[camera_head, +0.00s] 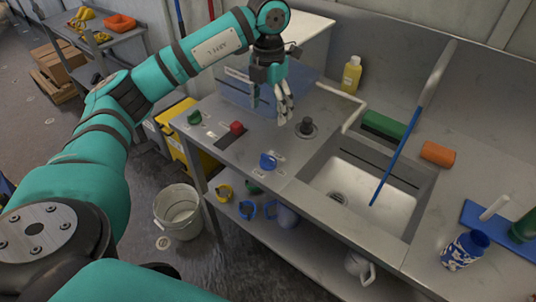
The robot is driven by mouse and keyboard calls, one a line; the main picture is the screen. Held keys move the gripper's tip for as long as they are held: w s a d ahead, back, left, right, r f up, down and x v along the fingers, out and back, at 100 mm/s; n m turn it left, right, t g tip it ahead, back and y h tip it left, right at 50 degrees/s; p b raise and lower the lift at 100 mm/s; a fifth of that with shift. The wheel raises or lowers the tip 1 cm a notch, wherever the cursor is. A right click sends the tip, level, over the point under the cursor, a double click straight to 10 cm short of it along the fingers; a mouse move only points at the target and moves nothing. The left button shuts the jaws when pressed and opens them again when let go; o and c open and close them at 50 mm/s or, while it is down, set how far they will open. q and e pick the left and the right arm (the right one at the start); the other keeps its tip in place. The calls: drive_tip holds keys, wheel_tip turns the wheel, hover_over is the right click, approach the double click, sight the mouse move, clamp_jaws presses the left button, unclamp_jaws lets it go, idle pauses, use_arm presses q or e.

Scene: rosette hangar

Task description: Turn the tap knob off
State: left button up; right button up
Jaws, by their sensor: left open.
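Several knobs stand on the grey counter (228,105): a green knob (194,117) at the left, a red knob (236,127), a blue knob (267,161) near the front edge, and a black knob (306,127) on a round base beside the sink (360,190). Which one is the tap knob I cannot tell. A pale bent pipe (354,113), perhaps the tap spout, is behind the sink. My left gripper (269,110) is open and empty, pointing down above the counter, behind the red and blue knobs and left of the black knob. My right gripper is out of view.
A blue-handled brush (395,150) leans across the sink. A patterned cup (464,250) is at the right. A white bucket (178,210) stands on the floor.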

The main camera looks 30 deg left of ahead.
sight(268, 157)
use_arm(q)
wheel_tip(268, 157, down, 17)
drive_tip(key=p, duration=0.3)
drive_tip(key=shift+a+f, duration=0.1)
drive_tip(key=shift+a, duration=0.05)
drive_tip(key=shift+c, duration=0.4)
drive_tip(key=c, duration=1.1)
